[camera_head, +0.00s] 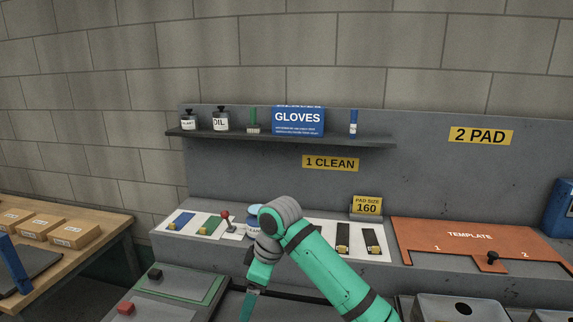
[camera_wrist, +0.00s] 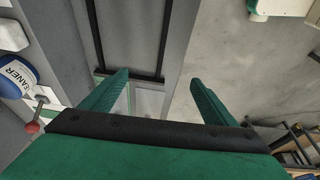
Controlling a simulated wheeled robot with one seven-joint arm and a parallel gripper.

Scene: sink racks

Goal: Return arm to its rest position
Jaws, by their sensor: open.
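My arm is teal with grey joints and reaches over the front of the grey bench in the head view. My gripper (camera_wrist: 158,85) shows in the wrist view with its two green fingers spread apart and nothing between them. Below the fingers are a dark frame and grey floor. In the head view only part of the gripper shows at the lower edge, and its fingertips are cut off or hidden.
A red-knobbed lever (camera_head: 226,216) and a blue-labelled cleaner container (camera_wrist: 14,75) stand close to my arm. An orange template board (camera_head: 470,250) lies to the right. A shelf (camera_head: 290,140) holds bottles and a gloves box. A wooden table (camera_head: 100,240) with boxes is at left.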

